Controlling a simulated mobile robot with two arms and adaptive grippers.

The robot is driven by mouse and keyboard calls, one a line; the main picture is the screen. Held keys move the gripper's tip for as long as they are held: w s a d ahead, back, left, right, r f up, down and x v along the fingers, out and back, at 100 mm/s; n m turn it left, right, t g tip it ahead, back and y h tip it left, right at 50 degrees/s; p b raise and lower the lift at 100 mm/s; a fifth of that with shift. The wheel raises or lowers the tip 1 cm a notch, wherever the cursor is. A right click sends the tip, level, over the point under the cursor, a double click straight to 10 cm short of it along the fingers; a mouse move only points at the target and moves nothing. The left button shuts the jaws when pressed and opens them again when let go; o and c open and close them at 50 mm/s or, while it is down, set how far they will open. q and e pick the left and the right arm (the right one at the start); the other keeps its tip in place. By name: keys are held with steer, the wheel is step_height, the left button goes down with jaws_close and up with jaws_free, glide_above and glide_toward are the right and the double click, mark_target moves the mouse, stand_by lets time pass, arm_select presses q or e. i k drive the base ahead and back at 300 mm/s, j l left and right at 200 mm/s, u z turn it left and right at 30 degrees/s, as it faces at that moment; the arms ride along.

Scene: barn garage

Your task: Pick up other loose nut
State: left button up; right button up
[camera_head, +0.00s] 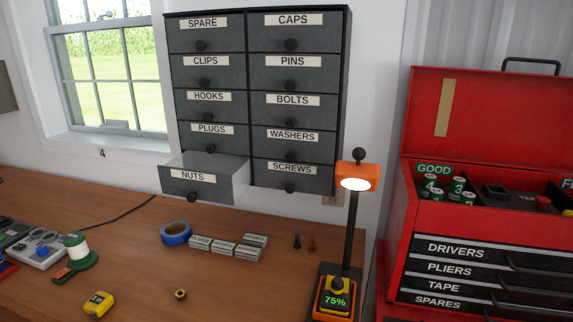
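A small brass-coloured nut (181,294) lies on the wooden workbench (130,255), near the front middle of the head view. It is the only loose nut I can make out. The drawer labelled NUTS (190,184), at the bottom left of the grey cabinet, is pulled out. Its inside is hidden by the viewing angle. Neither of my grippers shows in the head view, so I cannot see whether they hold anything.
A yellow tape measure (98,304), blue tape roll (176,233), small boxes (222,247), and two small dark bolt-like pieces (297,241) are on the bench. An orange lamp (357,176) stands right, before a red toolbox (480,185). The bench around the nut is clear.

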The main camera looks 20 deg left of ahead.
mark_target(180, 295)
steer(key=u, duration=1.45)
